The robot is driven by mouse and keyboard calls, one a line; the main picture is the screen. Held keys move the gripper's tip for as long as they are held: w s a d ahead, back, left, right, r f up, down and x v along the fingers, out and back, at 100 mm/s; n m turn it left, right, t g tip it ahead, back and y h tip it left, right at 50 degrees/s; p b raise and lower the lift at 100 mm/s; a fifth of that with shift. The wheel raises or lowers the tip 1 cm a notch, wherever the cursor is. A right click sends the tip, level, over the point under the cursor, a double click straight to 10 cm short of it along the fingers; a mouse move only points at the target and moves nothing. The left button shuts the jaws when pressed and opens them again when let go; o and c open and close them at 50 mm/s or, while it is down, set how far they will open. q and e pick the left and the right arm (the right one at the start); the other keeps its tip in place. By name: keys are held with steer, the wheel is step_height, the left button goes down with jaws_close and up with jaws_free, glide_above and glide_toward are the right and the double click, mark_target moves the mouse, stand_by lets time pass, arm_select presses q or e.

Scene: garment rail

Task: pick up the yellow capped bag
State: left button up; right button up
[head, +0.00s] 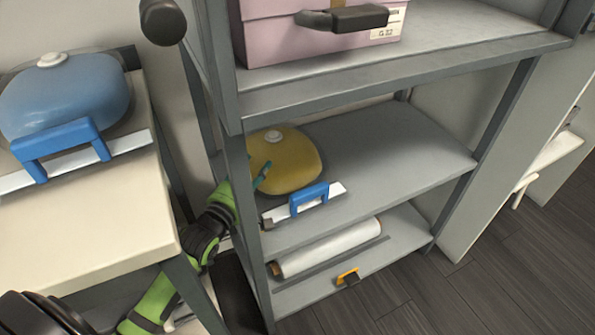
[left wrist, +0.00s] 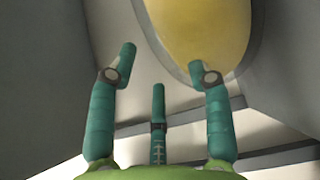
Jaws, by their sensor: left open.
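The yellow capped bag (head: 296,168) lies on the middle shelf (head: 390,150) of the grey rack, at its left end, with a white cap on top. In the left wrist view the yellow bag (left wrist: 205,28) fills the upper middle, beyond the fingertips. My left gripper (head: 263,178) reaches in from the left past the rack post, with a teal finger at the bag's left side. In the left wrist view my left gripper (left wrist: 162,72) is open, its teal fingers spread with nothing between them. I cannot tell whether a finger touches the bag. My right gripper is out of view.
A blue-handled holder (head: 309,199) stands in front of the bag. A white roll (head: 328,247) lies on the shelf below. A pink box (head: 320,38) sits on the shelf above. A blue capped bag (head: 65,95) rests on the left table (head: 95,225). The middle shelf's right side is clear.

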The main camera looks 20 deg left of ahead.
mark_target(268, 154)
arm_select(q)
steer(key=w, duration=0.3)
steer(key=w+b, duration=0.1)
steer(key=w, duration=0.2)
steer(key=shift+w+d+f, duration=0.1)
steer(key=shift+d, duration=0.1)
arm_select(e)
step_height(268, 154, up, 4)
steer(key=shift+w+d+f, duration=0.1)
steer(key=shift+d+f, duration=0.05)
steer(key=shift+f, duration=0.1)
arm_select(q)
steer(key=shift+c, duration=0.4)
jaws_close()
